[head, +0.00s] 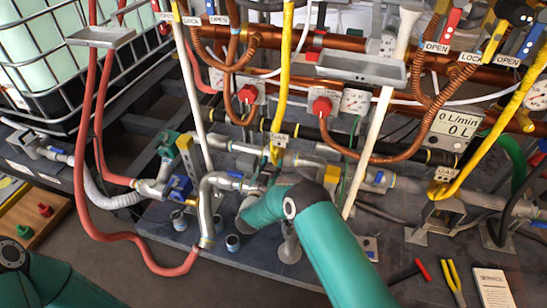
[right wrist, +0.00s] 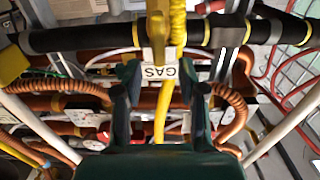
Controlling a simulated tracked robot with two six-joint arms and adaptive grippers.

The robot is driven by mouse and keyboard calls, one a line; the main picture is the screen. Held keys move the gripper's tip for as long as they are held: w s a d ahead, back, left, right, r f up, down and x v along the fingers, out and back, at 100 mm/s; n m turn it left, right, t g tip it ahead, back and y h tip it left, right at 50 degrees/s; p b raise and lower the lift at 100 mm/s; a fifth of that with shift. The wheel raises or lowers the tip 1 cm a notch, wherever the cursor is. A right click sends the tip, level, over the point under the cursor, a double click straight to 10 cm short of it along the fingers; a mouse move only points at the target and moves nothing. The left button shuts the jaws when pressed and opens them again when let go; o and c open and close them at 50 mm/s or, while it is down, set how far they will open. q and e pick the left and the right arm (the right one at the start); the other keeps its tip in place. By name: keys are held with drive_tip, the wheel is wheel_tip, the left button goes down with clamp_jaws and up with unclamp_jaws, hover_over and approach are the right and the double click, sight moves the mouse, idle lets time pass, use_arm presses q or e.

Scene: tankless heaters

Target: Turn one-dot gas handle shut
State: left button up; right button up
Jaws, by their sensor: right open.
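In the right wrist view a yellow handle (right wrist: 157,32) stands at top centre beside a yellow ribbed hose (right wrist: 178,28). A white GAS label (right wrist: 158,71) is just below it. My right gripper (right wrist: 159,80) is open, one dark finger on each side of the label, with nothing clamped. I cannot make out dots on the handle. In the head view a yellow gas hose (head: 284,80) runs down to a small tag (head: 279,141) and yellow fitting (head: 275,156). My teal right arm reaches just below it; its gripper (head: 269,172) is small and partly hidden there. My left gripper is out of view.
A second yellow gas line (head: 487,135) ends at another tagged fitting (head: 444,174) on the right. Copper hoses, white pipes and red hoses (head: 88,180) crowd the rack. A black pipe (right wrist: 90,37) crosses behind the handle. Pliers (head: 454,278) lie at bottom right.

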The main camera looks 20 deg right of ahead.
sight(275, 156)
drive_tip(key=shift+b+x, duration=0.5)
drive_tip(key=shift+x, duration=2.15)
